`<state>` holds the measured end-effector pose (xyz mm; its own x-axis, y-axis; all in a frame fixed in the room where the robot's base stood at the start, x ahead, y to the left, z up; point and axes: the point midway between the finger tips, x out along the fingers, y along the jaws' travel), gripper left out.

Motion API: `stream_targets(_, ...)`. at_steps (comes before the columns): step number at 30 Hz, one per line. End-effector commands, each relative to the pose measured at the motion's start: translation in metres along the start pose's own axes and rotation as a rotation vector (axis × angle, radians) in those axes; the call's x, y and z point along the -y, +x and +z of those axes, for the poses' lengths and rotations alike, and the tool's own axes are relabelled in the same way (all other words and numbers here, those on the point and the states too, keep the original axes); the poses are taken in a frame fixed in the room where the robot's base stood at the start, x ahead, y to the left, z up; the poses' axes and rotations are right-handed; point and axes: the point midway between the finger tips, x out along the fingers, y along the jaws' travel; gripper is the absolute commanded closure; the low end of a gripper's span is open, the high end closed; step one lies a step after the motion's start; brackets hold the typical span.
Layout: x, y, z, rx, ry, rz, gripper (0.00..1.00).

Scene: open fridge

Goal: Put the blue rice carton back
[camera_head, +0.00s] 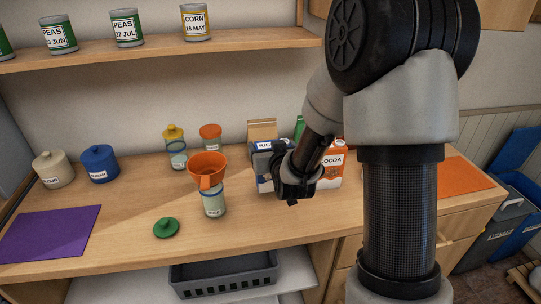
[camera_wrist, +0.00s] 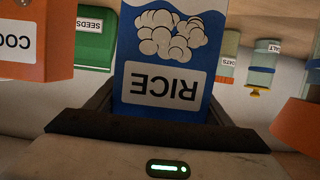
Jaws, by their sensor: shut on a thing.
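The blue rice carton (camera_wrist: 165,65) fills the middle of the wrist view, its RICE label upside down there. My gripper (camera_wrist: 160,98) is shut on it, with a dark finger on each side. In the head view, the rice carton (camera_head: 261,161) appears upright at the counter's back, partly hidden by my gripper (camera_head: 284,177). I cannot tell whether its base touches the counter. The orange cocoa carton (camera_head: 332,160) stands close to its right, and the green seeds carton (camera_wrist: 95,42) is behind.
A jar with an orange funnel (camera_head: 208,168) stands left of the carton. Jars with yellow (camera_head: 173,132) and orange (camera_head: 210,131) lids stand behind. A green lid (camera_head: 166,228) and purple mat (camera_head: 48,234) lie on the counter. A shelf (camera_head: 120,48) with cans hangs above.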

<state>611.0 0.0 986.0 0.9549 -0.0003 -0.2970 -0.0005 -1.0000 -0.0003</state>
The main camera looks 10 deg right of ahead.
Motion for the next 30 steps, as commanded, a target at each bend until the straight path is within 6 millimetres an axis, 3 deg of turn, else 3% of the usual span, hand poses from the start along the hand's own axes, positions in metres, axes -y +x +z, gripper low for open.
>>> stream_targets(4, 0.000, 0.007, 0.021, 0.002, 0.000, 0.000, 0.61)
stream_targets(16, 0.000, 0.008, 0.025, -0.002, 0.000, 0.000, 0.61)
stream_targets(17, 0.000, 0.007, 0.024, 0.001, 0.000, 0.000, 0.21)
stream_targets(19, 0.000, 0.007, 0.024, 0.001, 0.000, 0.000, 0.09)
stream_targets(30, 0.000, 0.006, 0.020, 0.001, 0.000, 0.000, 0.07)
